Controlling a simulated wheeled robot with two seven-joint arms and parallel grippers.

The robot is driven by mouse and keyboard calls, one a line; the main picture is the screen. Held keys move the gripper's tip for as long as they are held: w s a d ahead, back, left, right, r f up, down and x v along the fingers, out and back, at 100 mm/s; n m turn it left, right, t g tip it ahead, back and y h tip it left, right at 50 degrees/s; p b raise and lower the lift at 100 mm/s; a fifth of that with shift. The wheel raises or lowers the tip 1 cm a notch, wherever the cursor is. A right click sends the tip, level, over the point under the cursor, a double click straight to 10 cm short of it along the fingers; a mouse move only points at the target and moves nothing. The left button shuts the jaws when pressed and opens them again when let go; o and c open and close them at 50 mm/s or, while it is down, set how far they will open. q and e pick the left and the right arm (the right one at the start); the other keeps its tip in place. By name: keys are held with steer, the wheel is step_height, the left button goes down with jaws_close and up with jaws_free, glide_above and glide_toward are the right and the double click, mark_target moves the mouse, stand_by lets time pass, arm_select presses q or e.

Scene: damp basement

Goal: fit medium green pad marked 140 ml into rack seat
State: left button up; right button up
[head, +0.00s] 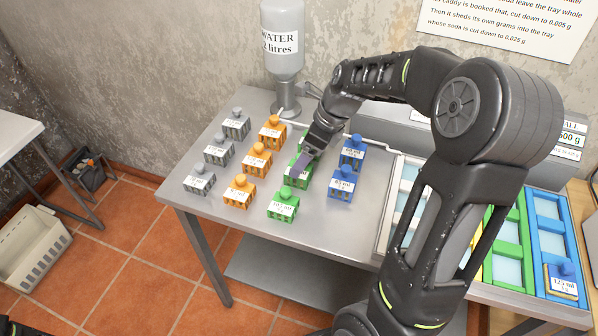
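My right gripper (304,161) reaches down from the right over the middle of the green column of pads, at a green pad (296,182) that it largely covers. That pad's label cannot be read. The fingers look to be at its top; whether they are closed on it cannot be told. More green shows just behind the fingers. A nearer green pad (283,209) stands free in front, its label small. The rack (517,288) at the right has coloured columns; its green column (508,255) shows pale empty-looking seats, partly hidden by my arm. My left gripper is out of view.
Grey pads (200,183), orange pads (240,196) and blue pads (341,188) stand close around on the steel table (330,236). A water dispenser (284,45) stands at the back. A blue 125 ml pad (563,284) sits in the rack's front right seat.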

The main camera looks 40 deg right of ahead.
steer(key=x, duration=0.3)
steer(key=shift+w+f, duration=0.1)
steer(key=shift+f, duration=0.25)
steer(key=shift+c, duration=0.2)
steer(key=c, duration=1.4)
